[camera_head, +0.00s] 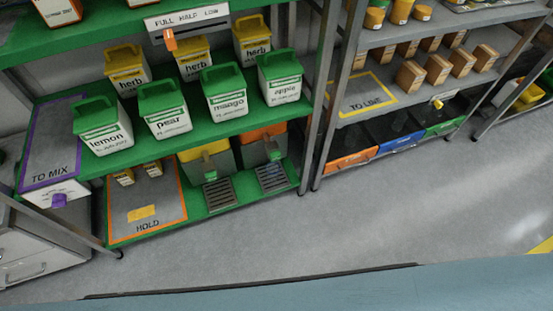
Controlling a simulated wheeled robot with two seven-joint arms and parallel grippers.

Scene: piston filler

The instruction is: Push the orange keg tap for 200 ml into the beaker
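The orange-topped keg (263,132) stands on the low green shelf, right of a yellow-topped keg (197,153). Its tap (272,150) is a small greenish-grey piece on the front. A slotted drip tray (274,178) lies below that tap. I cannot make out a beaker; a faint bluish tint shows on the tray, too small to tell. Neither of my grippers is in view.
A second drip tray (219,192) lies under the yellow keg's tap. The orange-edged HOLD mat (125,226) is to the left. Labelled tubs fill the shelf above. Grey floor (330,230) in front is clear; a blue-grey surface (300,292) crosses the bottom.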

